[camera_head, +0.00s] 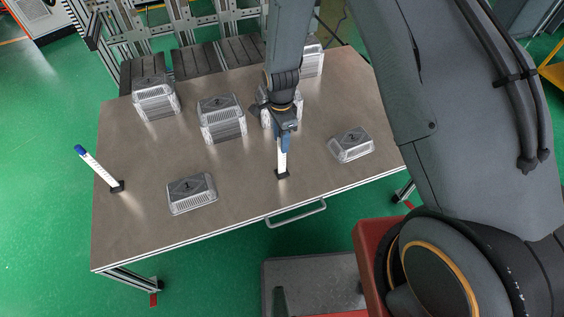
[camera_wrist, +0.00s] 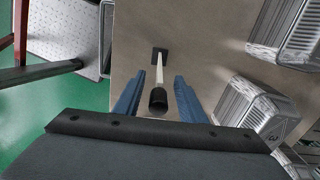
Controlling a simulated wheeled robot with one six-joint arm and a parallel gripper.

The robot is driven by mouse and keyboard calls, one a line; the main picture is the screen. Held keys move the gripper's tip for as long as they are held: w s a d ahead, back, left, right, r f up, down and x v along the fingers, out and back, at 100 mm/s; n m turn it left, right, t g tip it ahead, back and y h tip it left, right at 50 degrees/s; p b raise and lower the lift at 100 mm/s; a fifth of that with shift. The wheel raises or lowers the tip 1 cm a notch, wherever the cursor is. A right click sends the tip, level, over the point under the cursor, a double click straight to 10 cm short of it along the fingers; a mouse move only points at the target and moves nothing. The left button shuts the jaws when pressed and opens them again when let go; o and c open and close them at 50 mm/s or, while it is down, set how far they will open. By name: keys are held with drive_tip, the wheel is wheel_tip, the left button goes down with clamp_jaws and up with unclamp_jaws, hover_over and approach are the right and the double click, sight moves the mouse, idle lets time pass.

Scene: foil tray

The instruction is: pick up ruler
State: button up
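A slim white upright piece, likely the ruler (camera_head: 281,158), stands in a small black base (camera_head: 282,174) near the table's front edge. In the wrist view its white shaft (camera_wrist: 158,70) runs from the base (camera_wrist: 159,51) to a black top end (camera_wrist: 158,99). My gripper (camera_head: 284,137) is above it, pointing down, and hides its upper part in the head view. In the wrist view the blue fingers (camera_wrist: 159,78) are open, one on each side of the piece, with gaps visible. A second white upright stick with a blue top (camera_head: 97,167) stands in a black base at the table's left.
Single foil trays lie on the table (camera_head: 130,225): one left of my gripper (camera_head: 192,193) and one right (camera_head: 351,145). Taller foil stacks stand behind (camera_head: 222,120), (camera_head: 155,98). One stack is partly behind my gripper. The front left of the table is clear.

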drive_tip(key=shift+s+a+f+p, duration=0.1)
drive_tip(key=shift+f+p, duration=0.4)
drive_tip(key=shift+f, duration=1.1)
clamp_jaws()
